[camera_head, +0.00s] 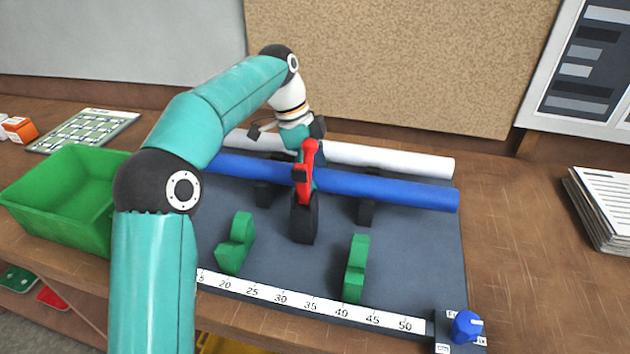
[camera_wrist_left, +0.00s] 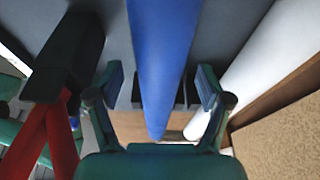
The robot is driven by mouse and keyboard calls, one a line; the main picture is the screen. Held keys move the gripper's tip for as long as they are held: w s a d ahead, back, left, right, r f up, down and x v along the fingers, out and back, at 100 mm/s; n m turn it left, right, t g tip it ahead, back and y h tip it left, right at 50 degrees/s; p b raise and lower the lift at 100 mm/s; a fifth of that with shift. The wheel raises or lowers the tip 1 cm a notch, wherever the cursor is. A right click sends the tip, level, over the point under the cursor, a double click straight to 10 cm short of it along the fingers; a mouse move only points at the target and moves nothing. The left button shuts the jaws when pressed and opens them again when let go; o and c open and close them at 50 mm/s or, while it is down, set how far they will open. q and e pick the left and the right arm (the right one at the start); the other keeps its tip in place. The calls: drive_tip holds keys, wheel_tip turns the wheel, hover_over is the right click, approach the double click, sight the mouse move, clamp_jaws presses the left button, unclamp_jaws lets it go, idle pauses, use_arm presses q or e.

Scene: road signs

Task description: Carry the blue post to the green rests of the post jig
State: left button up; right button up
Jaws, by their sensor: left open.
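The blue post (camera_head: 400,190) lies across the dark jig board, on black supports (camera_head: 367,210). The green rests (camera_head: 235,245) (camera_head: 356,268) stand in front of it, empty. My left gripper (camera_head: 302,145) is at the middle of the blue post, reaching down from behind and partly hidden by a red lever clamp (camera_head: 304,180). In the left wrist view, its open fingers (camera_wrist_left: 156,88) stand on either side of the blue post (camera_wrist_left: 160,50). I cannot tell whether they touch it. My right gripper is not in view.
A white post (camera_head: 400,160) lies behind the blue one. The clamp's black block (camera_head: 304,220) stands in front of the blue post, between the green rests. A ruler strip (camera_head: 300,300) and blue knob (camera_head: 466,326) line the front edge. A green bin (camera_head: 65,200) stands left.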

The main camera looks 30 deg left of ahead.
sight(334, 173)
use_arm(q)
drive_tip(key=shift+f, duration=0.25)
clamp_jaws()
drive_tip(key=shift+r, duration=0.1)
idle(0.4)
drive_tip(key=shift+w+r, duration=0.1)
drive_tip(key=shift+r, duration=0.55)
drive_tip(key=d, duration=0.2)
drive_tip(key=w+d, duration=0.1)
drive_tip(key=shift+d+f, duration=0.15)
drive_tip(key=shift+d, duration=0.25)
wheel_tip(334, 173, up, 14)
drive_tip(key=p, duration=0.7)
